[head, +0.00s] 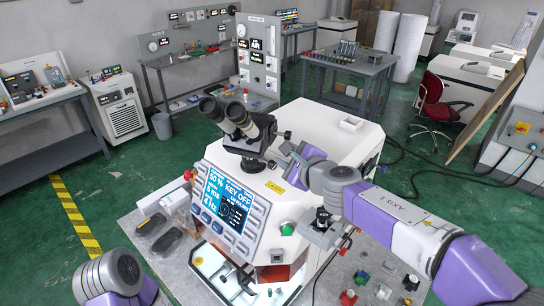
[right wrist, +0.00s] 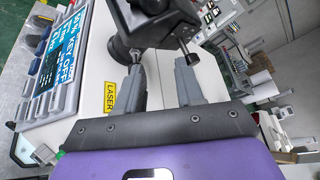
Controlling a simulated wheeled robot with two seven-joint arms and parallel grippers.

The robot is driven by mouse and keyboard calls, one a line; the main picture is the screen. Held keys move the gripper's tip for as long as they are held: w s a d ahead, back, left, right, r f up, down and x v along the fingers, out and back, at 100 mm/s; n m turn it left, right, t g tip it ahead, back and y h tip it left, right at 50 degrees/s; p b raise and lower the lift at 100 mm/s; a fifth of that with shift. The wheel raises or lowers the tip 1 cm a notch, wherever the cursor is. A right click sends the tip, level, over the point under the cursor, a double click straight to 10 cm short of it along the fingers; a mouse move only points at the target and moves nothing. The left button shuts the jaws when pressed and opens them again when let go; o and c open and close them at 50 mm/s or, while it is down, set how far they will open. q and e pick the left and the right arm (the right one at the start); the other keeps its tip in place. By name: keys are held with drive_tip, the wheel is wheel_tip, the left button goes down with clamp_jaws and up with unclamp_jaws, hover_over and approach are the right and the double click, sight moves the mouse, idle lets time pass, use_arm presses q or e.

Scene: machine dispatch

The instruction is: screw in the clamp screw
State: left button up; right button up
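The clamp screw (head: 286,135) is a thin rod with a dark knob, sticking out to the right of the black microscope (head: 245,130) on the white laser machine. In the right wrist view the screw's dark knob (right wrist: 188,60) points toward me, just beyond the tip of the right-hand finger. My right gripper (head: 291,160) is open beside the microscope mount, just below the screw. In the right wrist view its two grey fingers (right wrist: 161,66) stand apart with nothing between them. Whether a finger touches the knob I cannot tell. My left gripper is out of view; only its arm shows.
The machine's control panel (head: 229,200) reads KEY OFF and sits left of the gripper. A yellow LASER label (right wrist: 111,97) is on the white top (head: 330,135). A small white tray (head: 351,124) lies behind. Small parts lie on the grey table (head: 330,285) at lower right.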

sight(275, 166)
drive_tip(key=s+f+b, duration=0.1)
drive_tip(key=f+b, duration=0.2)
drive_tip(key=shift+s, duration=0.35)
drive_tip(key=f+b, duration=0.1)
drive_tip(key=w+f+b, duration=0.1)
drive_tip(key=f+b, duration=0.1)
drive_tip(key=shift+w+f, duration=0.15)
drive_tip(key=shift+w, duration=0.1)
drive_tip(key=shift+f, duration=0.1)
drive_tip(key=shift+s+a, duration=0.1)
drive_tip(key=shift+w+a, duration=0.15)
drive_tip(key=shift+w, duration=0.05)
drive_tip(key=x, duration=0.6)
drive_tip(key=shift+w+f, duration=0.1)
drive_tip(key=shift+w, duration=0.3)
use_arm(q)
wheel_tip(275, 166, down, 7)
